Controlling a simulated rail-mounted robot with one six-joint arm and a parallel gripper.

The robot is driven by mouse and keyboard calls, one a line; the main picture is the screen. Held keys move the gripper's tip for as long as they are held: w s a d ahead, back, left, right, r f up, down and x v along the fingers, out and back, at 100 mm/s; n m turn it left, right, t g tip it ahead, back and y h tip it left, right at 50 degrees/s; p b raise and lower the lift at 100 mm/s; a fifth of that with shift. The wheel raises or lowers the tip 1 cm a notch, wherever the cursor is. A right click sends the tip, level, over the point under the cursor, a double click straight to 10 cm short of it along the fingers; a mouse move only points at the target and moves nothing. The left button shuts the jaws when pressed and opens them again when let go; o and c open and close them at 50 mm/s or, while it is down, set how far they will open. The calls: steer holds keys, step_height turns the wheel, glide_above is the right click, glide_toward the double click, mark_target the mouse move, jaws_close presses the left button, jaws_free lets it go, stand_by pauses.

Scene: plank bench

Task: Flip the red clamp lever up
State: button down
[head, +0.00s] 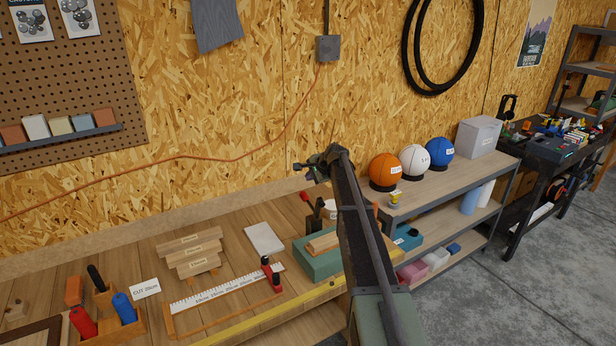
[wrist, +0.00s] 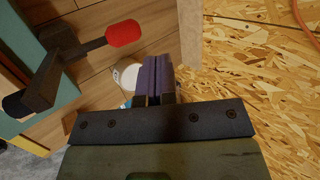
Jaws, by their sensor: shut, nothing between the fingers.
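The red clamp lever shows in the head view as a red grip (head: 305,197) on a black arm, beside the green block (head: 312,254). In the wrist view its red grip (wrist: 122,33) sits at the end of a black arm from a black clamp body (wrist: 52,78). The lever's exact angle is hard to judge. My gripper (wrist: 155,72) is shut and empty, its purple fingers together, apart from the grip and to its lower right in the wrist view. In the head view my gripper (head: 304,167) is up in front of the wall, above the lever.
A white round-topped thing (wrist: 128,76) stands near my fingers in the wrist view. Wooden boards (head: 325,241) lie on the green block. A ruler (head: 225,288) with a red-and-black stop lies nearer. The chipboard wall (head: 240,120) is behind; shelves with balls stand right.

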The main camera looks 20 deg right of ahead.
step_height(320, 180, up, 8)
steer(key=s+d+p, duration=0.1)
steer(key=p, duration=0.4)
steer(key=shift+s+d+f, duration=0.25)
steer(key=s+a+f+n+g+h+b, duration=0.1)
steer(key=s+a+f+n+b, duration=0.3)
steer(key=s, duration=1.1)
steer(key=s+a+f+n+g+h+b, duration=0.1)
steer(key=s+a+f+n+g+b, duration=0.3)
steer(key=s+a+f, duration=0.5)
steer(key=s+a+f+n+g+h+b, duration=0.1)
steer(key=s+a+f+n+g+b, duration=0.2)
steer(key=s, duration=1.8)
steer(key=shift+s+a+f+n+b, duration=0.4)
steer(key=shift+a+f+n+b, duration=1.65)
steer(key=shift+a, duration=1.6)
